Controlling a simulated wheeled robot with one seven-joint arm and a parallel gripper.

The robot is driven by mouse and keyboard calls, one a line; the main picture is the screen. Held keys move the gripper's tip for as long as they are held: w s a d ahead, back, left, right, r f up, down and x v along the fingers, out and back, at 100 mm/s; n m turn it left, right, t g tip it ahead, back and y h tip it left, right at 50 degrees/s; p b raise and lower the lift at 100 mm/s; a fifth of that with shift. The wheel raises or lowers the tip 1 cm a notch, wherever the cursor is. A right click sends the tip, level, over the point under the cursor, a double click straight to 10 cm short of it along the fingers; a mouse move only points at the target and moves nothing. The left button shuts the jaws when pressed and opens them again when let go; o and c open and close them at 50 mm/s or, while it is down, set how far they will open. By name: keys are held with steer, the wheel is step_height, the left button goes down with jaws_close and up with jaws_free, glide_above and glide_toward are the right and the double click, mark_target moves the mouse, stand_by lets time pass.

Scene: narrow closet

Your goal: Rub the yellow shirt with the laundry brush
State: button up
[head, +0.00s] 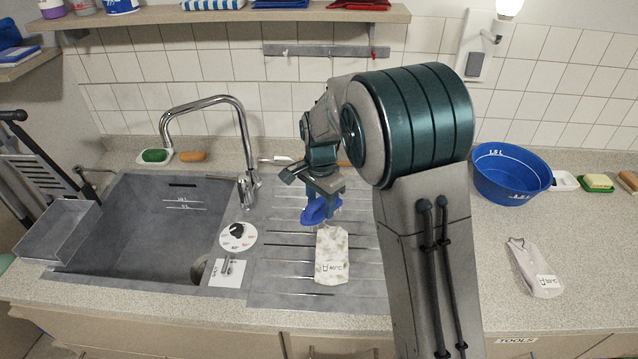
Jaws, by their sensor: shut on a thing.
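My gripper (325,187) is shut on a blue laundry brush (318,211) above the ribbed drainboard. The brush is just beyond the upper end of a small pale cream cloth with darker patches (332,250), the likely yellow shirt. The cloth lies on the drainboard and has a temperature label on its near end. I cannot tell whether the brush touches it. My arm hides part of the counter to the right.
A grey sink (165,225) with a tall tap (240,130) lies left of the drainboard (270,285). A blue basin (510,175) stands on the right counter. A greyish-pink labelled cloth (525,262) lies nearer. A shelf (220,15) runs above.

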steer(key=shift+r+p, duration=1.25)
steer(key=shift+r, duration=0.9)
